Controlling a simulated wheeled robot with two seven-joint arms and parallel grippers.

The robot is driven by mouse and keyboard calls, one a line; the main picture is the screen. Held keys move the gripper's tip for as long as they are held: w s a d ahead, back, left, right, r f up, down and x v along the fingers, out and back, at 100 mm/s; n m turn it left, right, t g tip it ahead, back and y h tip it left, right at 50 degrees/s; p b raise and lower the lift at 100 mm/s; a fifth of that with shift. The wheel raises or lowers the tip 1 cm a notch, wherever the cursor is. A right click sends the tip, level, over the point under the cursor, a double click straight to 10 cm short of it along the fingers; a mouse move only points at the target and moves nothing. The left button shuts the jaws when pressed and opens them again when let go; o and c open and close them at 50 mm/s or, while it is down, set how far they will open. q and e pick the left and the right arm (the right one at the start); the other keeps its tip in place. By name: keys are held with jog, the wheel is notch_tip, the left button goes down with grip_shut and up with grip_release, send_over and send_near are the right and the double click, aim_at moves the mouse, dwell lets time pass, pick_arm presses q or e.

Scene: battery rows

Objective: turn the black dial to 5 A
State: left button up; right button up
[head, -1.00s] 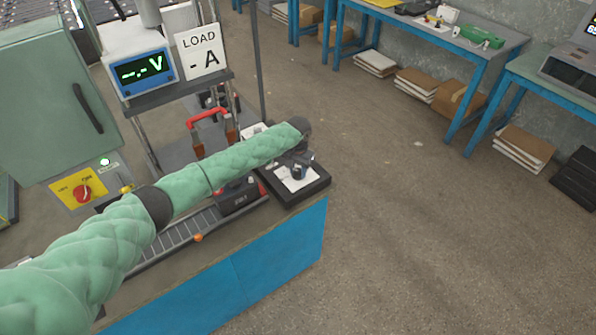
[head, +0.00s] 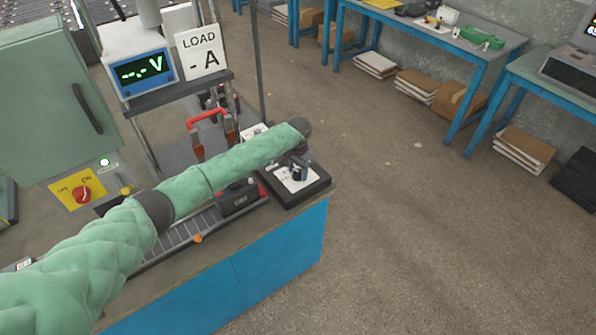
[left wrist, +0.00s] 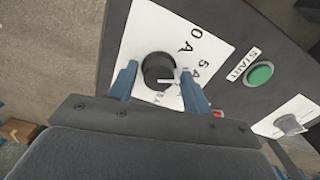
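The black dial (left wrist: 155,66) is a round knob with a white pointer line, on a white plate (left wrist: 150,20) marked 0 A, 5 A and a third, partly hidden label. In the left wrist view the pointer points right, toward the side with the labels; I cannot tell its exact setting. My left gripper (left wrist: 159,76) is open, with one blue finger on each side of the dial and small gaps between. In the head view the gripper (head: 300,168) is over the black control box (head: 309,191) at the bench corner. My right gripper is not in view.
A green START button (left wrist: 261,74) and a grey knob (left wrist: 288,124) are beside the dial plate. The load sign (head: 199,51) reads "- A" beside the voltmeter (head: 141,72), which shows dashes. A red-handled clamp (head: 207,119) stands behind my arm.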

aim_at(298, 171)
pick_arm(q)
jog(key=shift+o, duration=0.4)
jog(key=shift+r, duration=0.2)
notch_tip(298, 171, up, 6)
jog(key=b, duration=0.2)
jog(key=shift+f+b, duration=0.2)
jog(key=shift+b, duration=0.1)
jog(key=shift+r, duration=0.85)
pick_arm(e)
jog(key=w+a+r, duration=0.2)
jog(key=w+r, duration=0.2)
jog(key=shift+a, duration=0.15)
